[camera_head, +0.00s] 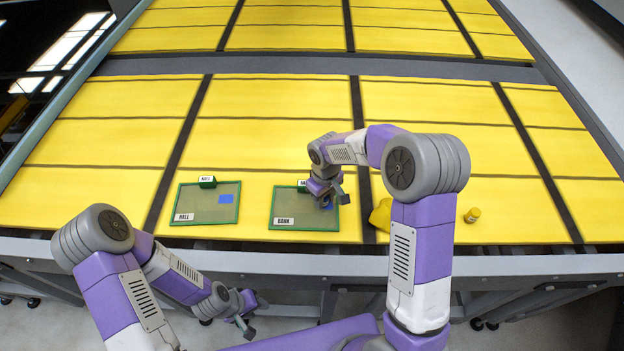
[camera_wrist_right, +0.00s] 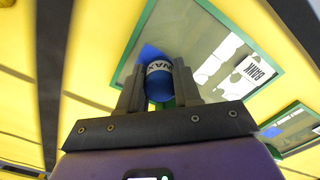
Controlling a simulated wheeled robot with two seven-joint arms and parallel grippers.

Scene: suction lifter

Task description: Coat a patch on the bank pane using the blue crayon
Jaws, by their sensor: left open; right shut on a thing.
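The bank pane (camera_head: 285,212) is a grey-green panel in a green frame, labelled BANK, lying on the yellow table. It also shows in the right wrist view (camera_wrist_right: 205,35). My right gripper (camera_head: 330,198) is over its right part. In the right wrist view the gripper (camera_wrist_right: 158,90) is shut on the blue crayon (camera_wrist_right: 158,88), which has a white band reading WAX. Whether the tip touches the glass is hidden. My left gripper (camera_head: 243,312) is open and empty, in front of the table edge.
A similar pane labelled HALL (camera_head: 205,203), with a blue square, lies to the left. A yellow cloth-like thing (camera_head: 380,215) and a small yellow jar (camera_head: 472,215) stand to the right. The table behind the panes is clear.

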